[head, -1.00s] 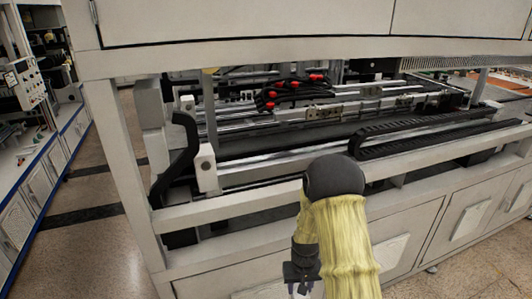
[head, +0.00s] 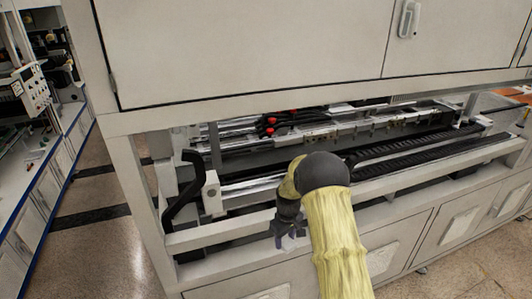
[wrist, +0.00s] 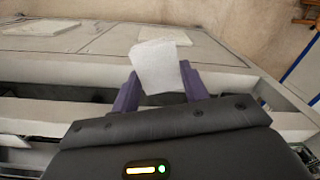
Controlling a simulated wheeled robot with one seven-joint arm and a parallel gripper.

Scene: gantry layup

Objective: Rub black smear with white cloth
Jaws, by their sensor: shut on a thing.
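My gripper (head: 288,236) is in front of the machine's near rail in the head view, at the end of my yellow-sleeved arm. In the wrist view, its purple fingers (wrist: 160,88) are shut on a white cloth (wrist: 157,62). The cloth sticks out past the fingertips as a flat, slightly crumpled piece. I cannot pick out a black smear in either view.
The white gantry machine (head: 240,90) fills the middle, with linear rails, a black cable chain (head: 430,145) and red-capped parts (head: 270,125) inside. Cabinet doors (head: 445,228) line its lower front. A blue-edged bench (head: 55,185) stands at left, across open floor (head: 95,240).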

